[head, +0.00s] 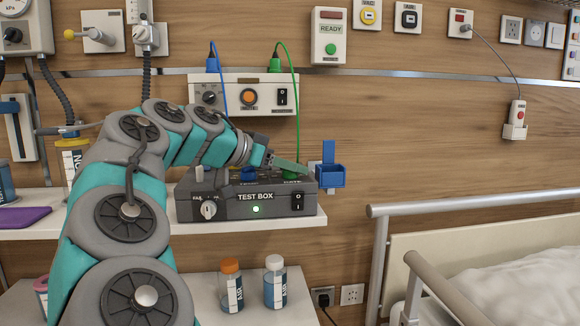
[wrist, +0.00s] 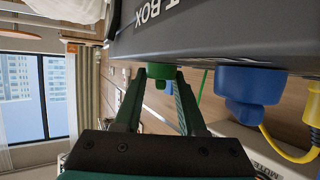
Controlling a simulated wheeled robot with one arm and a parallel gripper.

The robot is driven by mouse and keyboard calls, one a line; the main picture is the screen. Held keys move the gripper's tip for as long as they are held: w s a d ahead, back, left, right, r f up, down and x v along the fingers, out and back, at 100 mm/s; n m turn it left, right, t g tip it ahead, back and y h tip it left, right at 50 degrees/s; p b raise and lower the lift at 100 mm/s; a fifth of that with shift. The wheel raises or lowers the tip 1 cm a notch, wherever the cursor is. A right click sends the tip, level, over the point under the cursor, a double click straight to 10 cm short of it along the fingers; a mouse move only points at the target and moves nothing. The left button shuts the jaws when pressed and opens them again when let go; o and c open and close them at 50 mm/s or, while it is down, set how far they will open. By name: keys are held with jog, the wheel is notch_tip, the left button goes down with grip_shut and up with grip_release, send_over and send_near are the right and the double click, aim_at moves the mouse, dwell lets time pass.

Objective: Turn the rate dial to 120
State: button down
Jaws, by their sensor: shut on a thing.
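A white dial (head: 208,209) with a pointer is on the front left of the grey test box (head: 240,211). Another, dark dial (head: 209,97) is on the left of the white wall unit (head: 262,79). No scale reading 120 is legible, and I cannot tell which is the rate dial. My gripper (head: 290,167) is over the top right of the test box, away from both dials. In the wrist view, my gripper (wrist: 160,78) has its fingertips on either side of a green plug (wrist: 160,71) on the box and is shut on it.
A blue plug (wrist: 248,88) is beside the green one. A blue holder (head: 330,176) is right of the box. Two bottles (head: 231,287) (head: 274,284) stand below. A bed rail (head: 470,202) is at right.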

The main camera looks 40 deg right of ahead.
jog(key=c, duration=0.8)
grip_release()
jog(key=v, duration=0.8)
jog(key=shift+d, duration=0.1)
